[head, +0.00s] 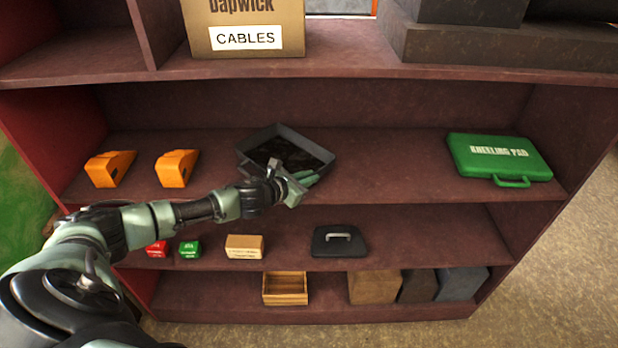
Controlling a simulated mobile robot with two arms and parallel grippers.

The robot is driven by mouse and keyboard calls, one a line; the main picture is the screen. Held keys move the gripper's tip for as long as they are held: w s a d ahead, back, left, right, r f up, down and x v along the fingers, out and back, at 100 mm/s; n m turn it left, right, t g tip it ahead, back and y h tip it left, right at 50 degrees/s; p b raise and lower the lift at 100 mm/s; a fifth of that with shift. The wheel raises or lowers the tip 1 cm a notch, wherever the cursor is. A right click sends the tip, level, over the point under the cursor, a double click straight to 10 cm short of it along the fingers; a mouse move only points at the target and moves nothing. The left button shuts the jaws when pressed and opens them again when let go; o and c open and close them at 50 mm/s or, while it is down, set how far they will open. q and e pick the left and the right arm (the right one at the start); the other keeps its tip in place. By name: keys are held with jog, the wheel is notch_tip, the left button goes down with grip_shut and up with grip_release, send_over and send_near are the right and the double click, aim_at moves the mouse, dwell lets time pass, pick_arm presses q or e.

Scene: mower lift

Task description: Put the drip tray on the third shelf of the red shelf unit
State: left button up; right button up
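The drip tray (322,156) is a shallow dark grey square tray with a darker patch inside. It is at the shelf (390,178) that also bears the orange wedges and the green case, turned at an angle. I cannot tell whether it rests fully on that shelf or is held slightly above it. My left gripper (297,181) is at the tray's near edge and hides part of its front rim. Whether its fingers are closed on the rim is not clear. The red shelf unit (45,120) fills most of the view. My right gripper is not in view.
Bare shelf separates tray and case. A cables box (243,28) stands above. Small boxes (244,246), a black case (339,242) and a wooden crate (285,288) sit below.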

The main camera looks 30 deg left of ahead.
pick_arm(q)
jog(key=shift+o, duration=0.9)
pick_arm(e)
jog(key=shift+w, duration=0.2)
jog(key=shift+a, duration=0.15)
